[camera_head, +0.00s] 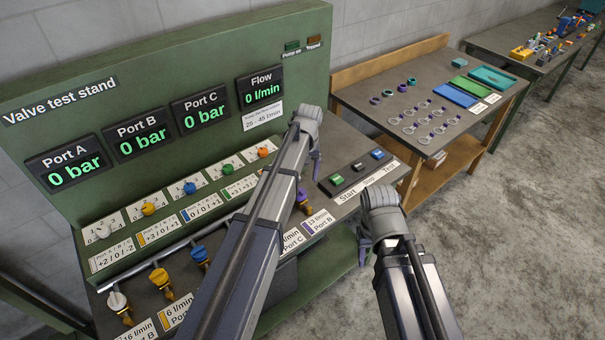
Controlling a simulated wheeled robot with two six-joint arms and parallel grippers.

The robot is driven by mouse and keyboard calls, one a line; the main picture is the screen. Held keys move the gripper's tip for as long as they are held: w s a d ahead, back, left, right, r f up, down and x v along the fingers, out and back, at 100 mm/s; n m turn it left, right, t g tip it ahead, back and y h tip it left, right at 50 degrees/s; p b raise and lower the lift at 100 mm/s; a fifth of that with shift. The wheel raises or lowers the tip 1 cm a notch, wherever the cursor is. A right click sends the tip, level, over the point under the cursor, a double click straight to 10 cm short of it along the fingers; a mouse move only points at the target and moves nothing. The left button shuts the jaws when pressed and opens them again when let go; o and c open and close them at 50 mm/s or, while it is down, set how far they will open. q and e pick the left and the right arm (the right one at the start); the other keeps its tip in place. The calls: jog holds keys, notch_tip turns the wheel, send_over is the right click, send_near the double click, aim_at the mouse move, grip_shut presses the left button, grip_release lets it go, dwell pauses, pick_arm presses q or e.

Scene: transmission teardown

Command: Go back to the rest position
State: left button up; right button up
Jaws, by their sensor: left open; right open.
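My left arm reaches up across the front of the green valve test stand (160,50). Its gripper (315,160) is open, with no held object visible, at the right end of the stand near the row of knobs. My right gripper (364,250) is open, with no held object visible, in front of the stand's right end, below the Start, Stop and Test buttons. The fingers of both grippers are small and partly hidden by the wrists. My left arm hides part of the stand's lower panel and some valves.
The stand carries Port A, B, C and Flow displays (261,88), coloured knobs (148,208), lower valves (159,277) and a button panel (356,167). A side table (350,95) behind holds rings and trays (467,85). A farther bench stands top right. Floor at right is clear.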

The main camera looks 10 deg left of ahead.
pick_arm(q)
jog(key=s+d+m, duration=0.3)
jog(key=s+d, duration=0.3)
jog(key=s, duration=0.6)
jog(key=s+d+m, duration=0.4)
jog(key=s+d, duration=0.2)
jog(key=s, duration=0.6)
jog(key=shift+f+m, duration=0.2)
jog(key=shift+m, duration=0.1)
